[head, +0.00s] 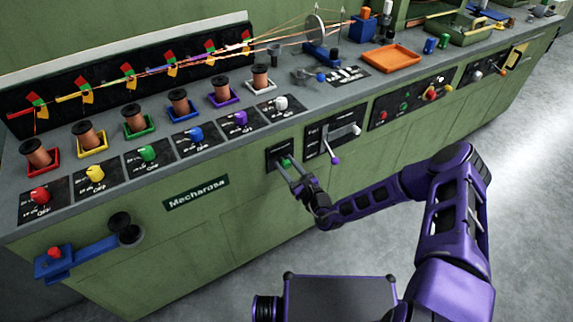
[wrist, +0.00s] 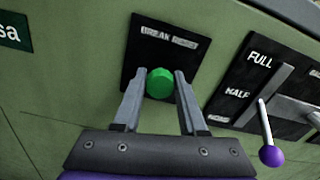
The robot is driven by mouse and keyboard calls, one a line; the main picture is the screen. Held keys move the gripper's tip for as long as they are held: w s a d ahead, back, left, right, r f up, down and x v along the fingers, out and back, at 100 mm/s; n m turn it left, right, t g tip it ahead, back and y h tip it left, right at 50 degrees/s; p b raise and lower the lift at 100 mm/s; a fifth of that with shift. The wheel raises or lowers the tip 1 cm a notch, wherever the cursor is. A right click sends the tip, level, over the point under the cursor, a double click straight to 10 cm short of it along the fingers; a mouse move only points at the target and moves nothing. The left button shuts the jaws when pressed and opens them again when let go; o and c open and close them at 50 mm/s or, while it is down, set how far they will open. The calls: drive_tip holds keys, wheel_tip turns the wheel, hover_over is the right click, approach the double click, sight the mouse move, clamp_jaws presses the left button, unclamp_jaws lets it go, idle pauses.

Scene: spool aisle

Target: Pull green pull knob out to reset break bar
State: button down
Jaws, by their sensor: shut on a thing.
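The green pull knob (wrist: 160,84) sits on a black plate (wrist: 165,45) labelled BREAK, the second word partly unclear, on the green cabinet front. In the head view the knob (head: 287,161) shows small between the finger ends. My gripper (wrist: 159,85) has its two grey fingers on either side of the knob, shut on it. In the head view my gripper (head: 288,166) reaches the cabinet front from the lower right. The knob's stem is hidden behind its head, so I cannot tell how far it stands out.
Right of the plate is a FULL/HALF lever panel with a purple-tipped lever (wrist: 271,155), close to my right finger. A blue bracket with a red knob (head: 54,253) juts from the cabinet at left. Copper spools (head: 178,101) stand on the bench top. The floor at right is clear.

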sight(288, 166)
drive_tip(key=p+v, duration=0.1)
drive_tip(key=v, duration=0.2)
drive_tip(key=shift+s+r+p, duration=0.1)
drive_tip(key=shift+p, duration=0.3)
drive_tip(key=shift+c, duration=2.2)
unclamp_jaws()
drive_tip(key=shift+d, duration=0.1)
drive_tip(key=v, duration=1.7)
drive_tip(key=shift+s+d, duration=0.2)
